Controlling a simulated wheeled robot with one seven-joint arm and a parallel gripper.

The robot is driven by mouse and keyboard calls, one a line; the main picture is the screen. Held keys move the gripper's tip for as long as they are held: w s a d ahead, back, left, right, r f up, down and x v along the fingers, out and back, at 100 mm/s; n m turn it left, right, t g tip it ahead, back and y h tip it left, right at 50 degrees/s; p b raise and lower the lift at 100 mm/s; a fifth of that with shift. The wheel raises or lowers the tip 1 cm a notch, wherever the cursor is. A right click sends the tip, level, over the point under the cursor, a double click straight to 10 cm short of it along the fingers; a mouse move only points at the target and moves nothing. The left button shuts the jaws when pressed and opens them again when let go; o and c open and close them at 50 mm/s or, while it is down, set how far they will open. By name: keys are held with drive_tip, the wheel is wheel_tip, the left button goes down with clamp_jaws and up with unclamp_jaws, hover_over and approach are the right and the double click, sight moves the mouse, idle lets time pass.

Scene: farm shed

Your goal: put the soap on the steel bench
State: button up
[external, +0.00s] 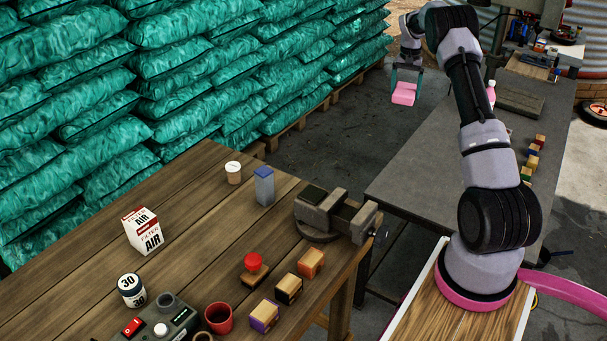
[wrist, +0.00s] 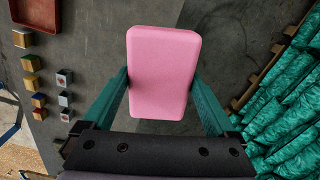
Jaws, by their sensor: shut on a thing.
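The soap, a pink rounded bar (external: 404,96), hangs in my gripper (external: 406,80) in the external view. In the wrist view the soap (wrist: 162,72) sits between the two teal fingers of my gripper (wrist: 160,90), which are shut on its sides. The steel bench, a long grey table (external: 432,160), stands right of the soap in the external view. The soap appears in front of the dark floor, beyond the bench's left edge; its exact height is hard to tell. The bench top also shows at the left in the wrist view (wrist: 88,50).
Small coloured blocks (external: 532,161), a dark slab (external: 520,101) and a pink bottle (external: 490,93) are on the bench. Its left part is bare. A wooden table (external: 190,220) with a vise (external: 335,212) stands front left. Stacked teal sacks (external: 180,90) line the back.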

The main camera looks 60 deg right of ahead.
sight(435, 174)
drive_tip(key=s+d+m, duration=0.3)
drive_tip(key=s+d, duration=0.7)
drive_tip(key=s, duration=0.5)
drive_tip(key=f, duration=2.1)
drive_tip(key=w+f, duration=0.1)
drive_tip(key=f, duration=1)
drive_tip(key=shift+a+f, duration=0.15)
drive_tip(key=shift+f, duration=0.2)
drive_tip(key=shift+f, duration=0.15)
drive_tip(key=o, duration=1.4)
wheel_tip(435, 174, up, 12)
